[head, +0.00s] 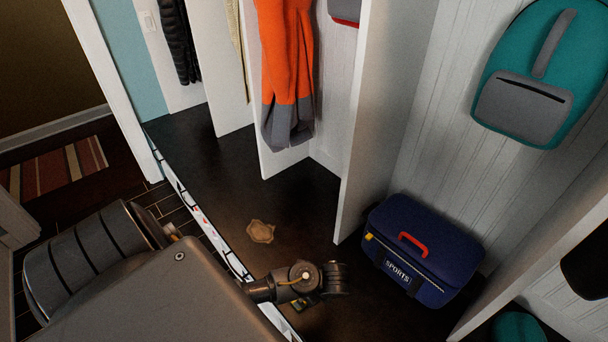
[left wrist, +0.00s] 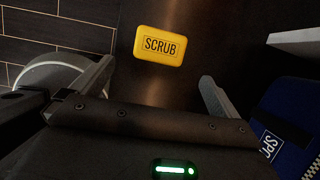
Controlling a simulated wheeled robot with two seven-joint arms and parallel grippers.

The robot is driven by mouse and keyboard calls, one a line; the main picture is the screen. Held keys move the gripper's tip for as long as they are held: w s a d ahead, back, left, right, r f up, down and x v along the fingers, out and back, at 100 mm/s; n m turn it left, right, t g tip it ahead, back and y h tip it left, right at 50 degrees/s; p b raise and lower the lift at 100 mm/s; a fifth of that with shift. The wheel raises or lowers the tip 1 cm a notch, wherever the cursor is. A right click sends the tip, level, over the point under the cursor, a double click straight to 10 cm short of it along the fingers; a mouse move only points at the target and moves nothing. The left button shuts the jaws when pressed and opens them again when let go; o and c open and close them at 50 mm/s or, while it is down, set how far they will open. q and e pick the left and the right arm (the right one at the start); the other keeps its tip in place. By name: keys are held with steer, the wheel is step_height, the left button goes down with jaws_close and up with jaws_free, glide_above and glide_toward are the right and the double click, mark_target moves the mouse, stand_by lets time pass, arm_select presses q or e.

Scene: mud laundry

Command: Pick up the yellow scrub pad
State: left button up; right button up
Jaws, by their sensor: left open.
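The yellow scrub pad (left wrist: 161,45), a rounded block marked SCRUB, lies flat on the dark floor in the left wrist view. My left gripper (left wrist: 157,80) is open and empty, its fingers spread wide, with the pad ahead of and roughly between the fingertips and not touching them. In the head view my left gripper (head: 335,279) is over the dark floor, left of the blue bag. My right gripper is in neither view.
A blue SPORTS bag (head: 425,250) with a red handle stands right of the gripper. White divider panels (head: 375,130) rise behind. A patterned edge strip (head: 205,220) borders the tiles. Floor around the tan item is clear.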

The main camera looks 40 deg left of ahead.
arm_select(q)
steer(key=b+x, duration=0.1)
steer(key=x, duration=0.4)
steer(key=shift+a, duration=0.1)
steer(key=shift+x, duration=2.85)
steer(key=shift+a+r, duration=0.1)
steer(key=shift+a, duration=0.05)
steer(key=c, duration=0.8)
steer(key=shift+c, duration=0.2)
steer(key=shift+r, duration=0.1)
